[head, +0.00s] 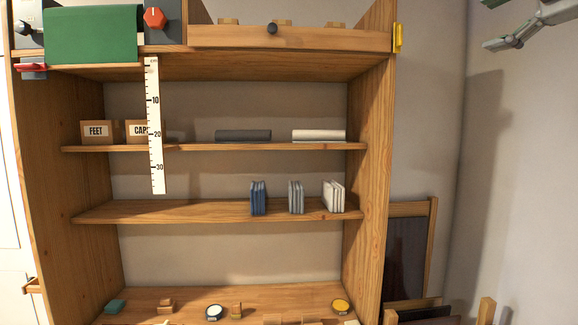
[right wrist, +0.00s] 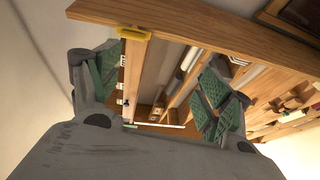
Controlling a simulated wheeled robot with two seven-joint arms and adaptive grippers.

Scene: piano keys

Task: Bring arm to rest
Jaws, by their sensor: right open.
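My right gripper (head: 515,38) shows in the head view at the top right corner, in front of the bare wall and apart from the wooden shelf unit (head: 371,150). In the right wrist view my right gripper (right wrist: 163,88) is open. Its two green-padded fingers stand wide apart with nothing held between them. The shelf unit shows beyond and between the fingers. My left gripper is in neither view.
A yellow bracket (head: 398,38) sits on the unit's upper right edge. A white ruler (head: 155,120) hangs at the left. Books (head: 258,198) and labelled boxes (head: 96,132) stand on shelves. A dark framed panel (head: 408,250) leans right of the unit. The wall beside my right gripper is clear.

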